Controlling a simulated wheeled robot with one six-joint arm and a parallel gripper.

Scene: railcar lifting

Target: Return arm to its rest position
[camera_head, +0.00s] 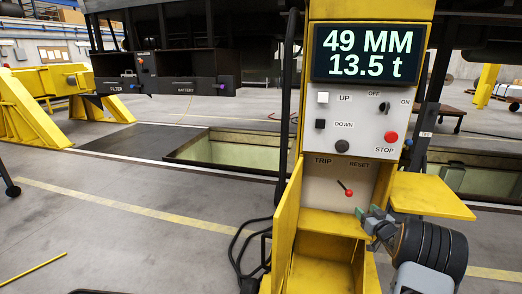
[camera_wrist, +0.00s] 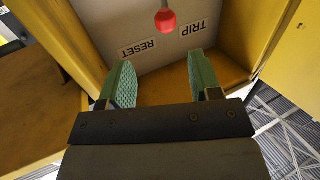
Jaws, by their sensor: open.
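My gripper (camera_head: 370,217) is in front of the open lower compartment of the yellow control cabinet (camera_head: 371,11). In the wrist view my gripper (camera_wrist: 165,85) has its two green fingers apart with nothing between them. The red-knobbed trip/reset lever (camera_head: 346,189) is on the white panel inside the compartment, up and left of my fingers, and not touched by them. In the wrist view the red knob (camera_wrist: 166,21) shows beyond the fingertips, between the RESET and TRIP labels. My arm comes in from the lower right.
The cabinet's open yellow door (camera_head: 287,232) stands left of the compartment. A yellow shelf (camera_head: 431,195) juts out right, close above my wrist. The display (camera_head: 368,54) reads 49 MM, 13.5 t. An open floor pit (camera_head: 225,155) lies behind. The floor at left is mostly clear.

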